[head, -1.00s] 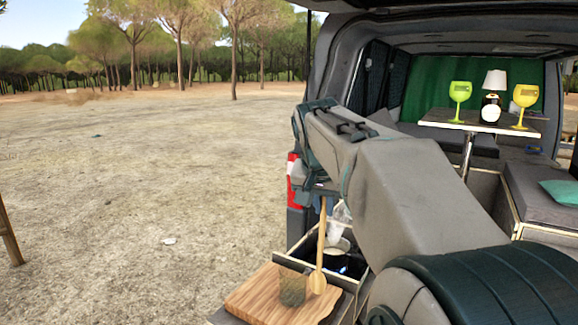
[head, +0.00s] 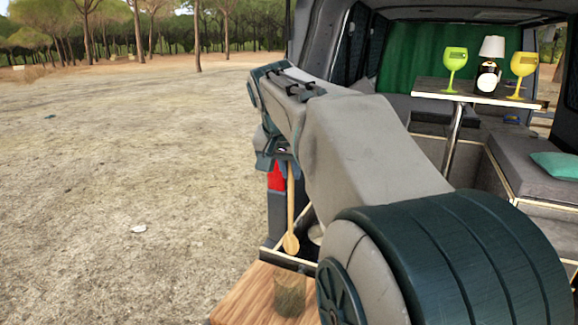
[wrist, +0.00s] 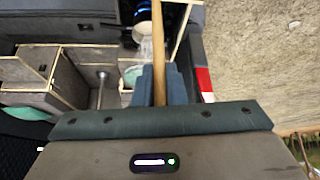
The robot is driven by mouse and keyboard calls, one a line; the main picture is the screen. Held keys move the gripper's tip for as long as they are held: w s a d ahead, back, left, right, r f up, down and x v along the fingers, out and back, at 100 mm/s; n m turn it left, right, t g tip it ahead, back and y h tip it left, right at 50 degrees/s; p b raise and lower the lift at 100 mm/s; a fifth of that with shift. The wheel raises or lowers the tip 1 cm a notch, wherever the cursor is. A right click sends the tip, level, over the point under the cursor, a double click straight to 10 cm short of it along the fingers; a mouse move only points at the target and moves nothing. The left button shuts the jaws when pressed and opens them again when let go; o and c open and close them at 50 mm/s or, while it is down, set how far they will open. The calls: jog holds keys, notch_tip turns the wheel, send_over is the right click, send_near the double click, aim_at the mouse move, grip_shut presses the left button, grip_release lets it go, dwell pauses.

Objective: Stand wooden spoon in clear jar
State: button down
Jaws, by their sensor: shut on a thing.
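My gripper (head: 284,162) is shut on the upper handle of the wooden spoon (head: 291,210). The spoon hangs nearly upright with its bowl end down. In the wrist view the spoon's handle (wrist: 159,45) runs between the fingers (wrist: 160,88). The clear jar (head: 290,293) stands upright on the wooden board (head: 250,297) at the bottom of the head view. The spoon's bowl shows above the jar in the picture, apart from its rim; the depth between them I cannot tell. The jar is not seen in the wrist view.
An open drawer (head: 270,256) lies behind the board, partly hidden by my arm. Inside the van, a table (head: 475,94) holds a lamp (head: 490,72), a green goblet (head: 454,66) and a yellow goblet (head: 521,70). Open ground lies to the left.

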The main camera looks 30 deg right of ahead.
aim_at(290, 219)
jog(key=shift+f+b, duration=5.15)
jog(key=shift+f, duration=1.3)
jog(key=c, duration=1.4)
grip_release()
jog(key=v, duration=1.4)
jog(key=shift+w, duration=0.15)
jog(key=shift+f, duration=0.1)
jog(key=s+a+f+n+y, duration=0.1)
jog(key=s+a+f+n, duration=0.1)
jog(key=f, duration=0.8)
jog(key=s+a+f+n+g+y, duration=0.1)
jog(key=s+a+f+n, duration=0.2)
jog(key=s+f, duration=0.4)
jog(key=s+a+f+n+y, duration=0.2)
jog(key=s+a+f+n, duration=0.1)
jog(key=f, duration=1)
jog(key=shift+s+a+f+g, duration=0.15)
jog(key=shift+s+a, duration=0.15)
jog(key=shift+s, duration=0.25)
jog(key=shift+s+a+f+g, duration=0.15)
jog(key=shift+s+a+f, duration=0.1)
jog(key=shift+s, duration=0.3)
